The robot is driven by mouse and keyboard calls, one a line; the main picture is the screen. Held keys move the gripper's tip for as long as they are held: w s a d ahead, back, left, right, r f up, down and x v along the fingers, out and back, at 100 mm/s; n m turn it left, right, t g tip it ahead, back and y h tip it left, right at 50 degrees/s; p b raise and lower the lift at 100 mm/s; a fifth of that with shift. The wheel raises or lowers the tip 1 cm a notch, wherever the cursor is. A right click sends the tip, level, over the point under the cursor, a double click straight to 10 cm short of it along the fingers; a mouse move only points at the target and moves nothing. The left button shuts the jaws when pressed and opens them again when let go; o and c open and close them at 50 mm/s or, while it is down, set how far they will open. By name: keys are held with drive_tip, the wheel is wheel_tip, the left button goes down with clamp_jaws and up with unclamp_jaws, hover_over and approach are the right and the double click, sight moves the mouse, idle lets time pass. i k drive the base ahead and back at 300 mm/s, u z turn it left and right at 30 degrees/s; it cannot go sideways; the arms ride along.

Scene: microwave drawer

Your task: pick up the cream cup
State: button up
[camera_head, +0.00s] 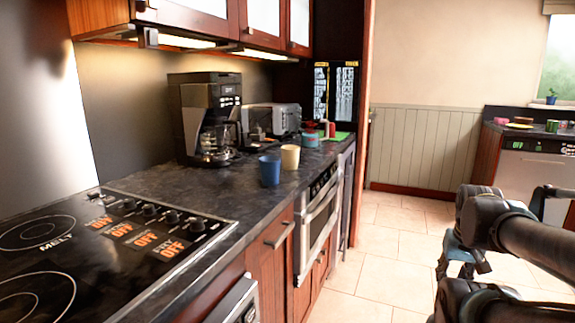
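The cream cup (290,157) stands upright on the dark countertop, near its front edge and above the built-in oven. A blue cup (269,170) stands just in front of it to the left, close beside it. My arm shows at the lower right, over the tiled floor. What looks like my gripper (456,268) is at its end, well to the right of the cream cup and apart from it. Its fingers are small and partly hidden by the arm, so I cannot tell whether they are open or shut.
A coffee maker (207,118) and a toaster (272,120) stand behind the cups. A teal container (311,139) and a red item are farther along. The stove (105,245) is at the near left. Floor (375,235) is clear between counter and arm.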

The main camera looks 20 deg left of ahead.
sight(290, 153)
drive_tip(key=z, duration=1.25)
drive_tip(key=i, duration=1.8)
drive_tip(key=u, duration=3.6)
